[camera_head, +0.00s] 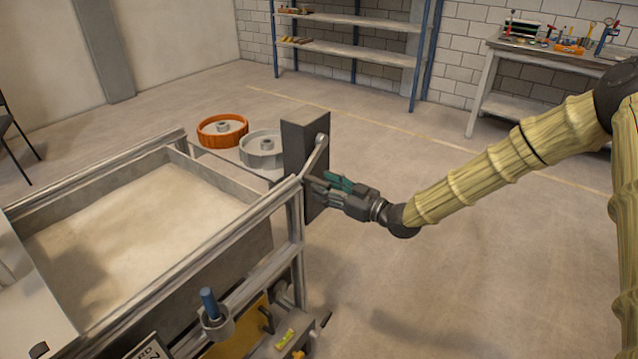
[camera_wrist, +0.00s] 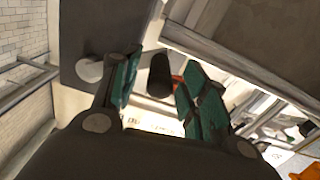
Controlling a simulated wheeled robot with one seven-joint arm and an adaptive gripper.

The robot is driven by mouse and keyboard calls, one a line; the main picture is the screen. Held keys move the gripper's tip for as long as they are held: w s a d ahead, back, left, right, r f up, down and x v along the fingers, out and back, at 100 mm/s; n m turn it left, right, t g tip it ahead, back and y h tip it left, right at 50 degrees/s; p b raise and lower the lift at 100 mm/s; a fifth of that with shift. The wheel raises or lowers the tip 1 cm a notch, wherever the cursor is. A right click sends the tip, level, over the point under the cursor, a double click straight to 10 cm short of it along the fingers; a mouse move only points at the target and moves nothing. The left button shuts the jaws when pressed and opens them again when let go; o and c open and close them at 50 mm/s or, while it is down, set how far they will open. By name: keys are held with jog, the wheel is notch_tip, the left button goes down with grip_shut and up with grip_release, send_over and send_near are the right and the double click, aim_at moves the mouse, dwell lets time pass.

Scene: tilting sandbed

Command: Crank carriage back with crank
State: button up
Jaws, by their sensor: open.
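My gripper (camera_head: 326,184) is open beside the crank, reaching in from the right. In the wrist view a black cylindrical handle (camera_wrist: 160,74) shows between my two green-padded fingers (camera_wrist: 160,92), with space on both sides. Whether it touches a pad cannot be told. The plate (camera_wrist: 95,25) and a round light boss (camera_wrist: 89,68) show behind the left finger. Which rail part is the carriage is not clear.
The sand-filled bed (camera_head: 182,160) with metal rails fills the left. A blue-topped lever (camera_head: 209,305) stands at its front. A tool bench (camera_head: 487,80) stands at the back right. Floor right of the rig is clear.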

jog(key=shift+x, duration=1.25)
grip_shut()
